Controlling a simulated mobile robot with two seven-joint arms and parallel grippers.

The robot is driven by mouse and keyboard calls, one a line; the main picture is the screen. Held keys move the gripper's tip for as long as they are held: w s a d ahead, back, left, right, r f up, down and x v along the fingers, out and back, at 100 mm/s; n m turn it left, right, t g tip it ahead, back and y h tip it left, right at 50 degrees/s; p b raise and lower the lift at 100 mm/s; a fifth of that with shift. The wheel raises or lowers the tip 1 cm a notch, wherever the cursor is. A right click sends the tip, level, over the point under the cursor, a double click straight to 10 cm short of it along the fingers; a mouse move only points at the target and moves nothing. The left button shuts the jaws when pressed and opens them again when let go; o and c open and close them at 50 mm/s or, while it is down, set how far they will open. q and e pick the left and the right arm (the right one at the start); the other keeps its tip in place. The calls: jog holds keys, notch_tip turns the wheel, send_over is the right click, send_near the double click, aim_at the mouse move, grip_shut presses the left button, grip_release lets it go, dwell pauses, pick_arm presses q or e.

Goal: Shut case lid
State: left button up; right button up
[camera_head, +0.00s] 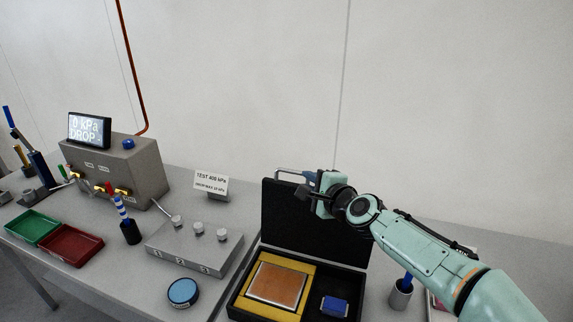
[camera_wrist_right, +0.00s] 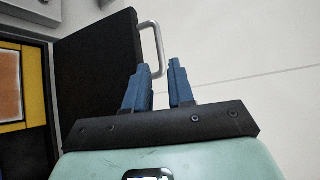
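The black case (camera_head: 240,307) sits on the bench with its lid (camera_head: 290,222) standing upright, open. A metal handle (camera_head: 288,171) is on the lid's top edge; it also shows in the right wrist view (camera_wrist_right: 158,45). My right gripper (camera_head: 309,178) is at the lid's upper edge, beside the handle. In the right wrist view its blue fingers (camera_wrist_right: 160,65) are apart, with the handle's near end appearing between the tips. I cannot tell whether they touch it. My left gripper is not in view.
The case holds a copper-coloured plate (camera_head: 277,285) in a yellow surround and a blue block (camera_head: 334,306). A grey block with knobs (camera_head: 195,250) and a blue round tin (camera_head: 183,292) lie left. A cup (camera_head: 400,294) stands right of the case.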

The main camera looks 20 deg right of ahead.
aim_at(292, 172)
jog(key=p+x, duration=0.2)
jog(key=x, duration=0.9)
jog(key=shift+x, duration=0.75)
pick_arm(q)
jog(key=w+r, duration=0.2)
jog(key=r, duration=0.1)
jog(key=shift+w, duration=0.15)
pick_arm(e)
jog(key=shift+f, duration=0.1)
grip_shut()
